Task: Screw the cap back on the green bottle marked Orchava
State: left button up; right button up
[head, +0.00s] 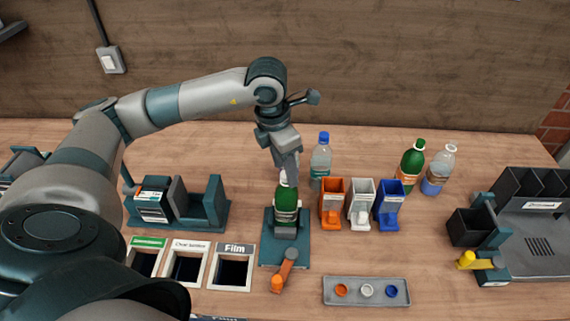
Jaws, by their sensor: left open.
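A green bottle (286,207) with a pale label stands upright in a dark teal holder (270,254) at the centre of the table. The print on its label is too small to read. My left gripper (287,178) points down directly over the bottle's top, with its jaws open around or just above the neck. Something white shows at the neck between the fingers; I cannot tell if it is a cap. A second green bottle (412,160) with a green top stands at the back right. My right gripper is not in view.
A grey tray (352,300) holds an orange, a white and a blue cap. Orange (331,198), white (361,201) and blue (389,203) dispensers stand right of the holder. Clear bottles (320,160) stand behind. An orange-tipped lever (284,270) sits at the holder's front.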

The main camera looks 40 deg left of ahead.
pick_arm(q)
jog(key=shift+f, duration=0.3)
jog(key=c, duration=1.2)
jog(key=shift+o, duration=0.2)
jog(key=shift+f+m+b, duration=0.1)
jog(key=shift+m+b, duration=0.3)
jog(key=shift+b, duration=0.15)
jog(key=shift+m+h+b, duration=0.3)
jog(key=shift+m+b, duration=1.15)
jog(key=shift+m, duration=0.25)
jog(key=shift+m+g, duration=0.3)
jog(key=shift+m, duration=0.1)
